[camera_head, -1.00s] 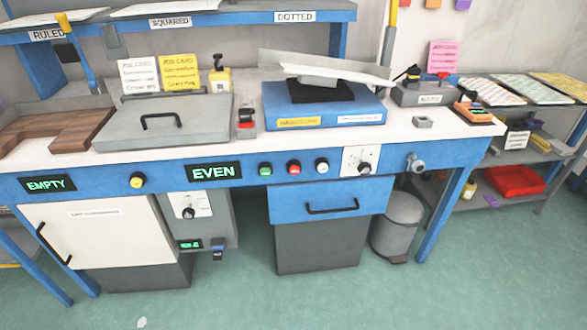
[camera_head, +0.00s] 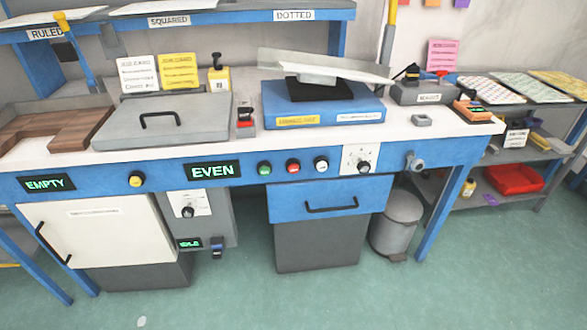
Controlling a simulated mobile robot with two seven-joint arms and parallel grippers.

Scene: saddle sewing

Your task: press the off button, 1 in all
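The blue front panel of the bench carries a row of round buttons: green (camera_head: 264,167), red (camera_head: 293,166) and white (camera_head: 321,164). A yellow button (camera_head: 137,180) sits further left on the same panel. No lettering that marks any of them as off can be read. Neither of my grippers is in view.
The bench top holds a grey lidded box (camera_head: 160,122), a wooden board (camera_head: 40,130) and a blue machine (camera_head: 300,107) with a pale tilted plate (camera_head: 325,68). A black-handled drawer (camera_head: 335,198) and grey bin (camera_head: 397,222) are below. Green floor in front is clear.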

